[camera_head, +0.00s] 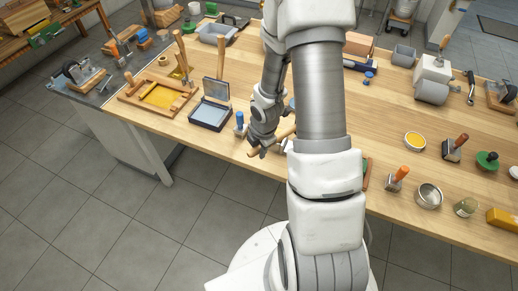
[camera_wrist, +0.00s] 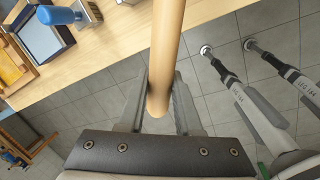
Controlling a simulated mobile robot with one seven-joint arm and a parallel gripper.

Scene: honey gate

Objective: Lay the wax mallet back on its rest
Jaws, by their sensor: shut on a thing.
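My gripper (camera_head: 262,148) is at the front edge of the wooden table, left of my arm's large links in the head view. It is shut on a pale wooden handle (camera_head: 285,134), which I take to be the wax mallet's. In the wrist view the handle (camera_wrist: 168,45) runs between the two fingers (camera_wrist: 160,95), its rounded near end showing just past them. The mallet's head is hidden behind my arm in the head view and out of frame in the wrist view. I cannot pick out the mallet's rest in either view.
A blue-handled tool (camera_head: 240,121) stands close left of my gripper; it also shows in the wrist view (camera_wrist: 58,15). A dark open box (camera_head: 208,115) and a wooden frame with yellow (camera_head: 160,97) lie further left. Cups and stamps, including an orange-handled one (camera_head: 397,179), stand right.

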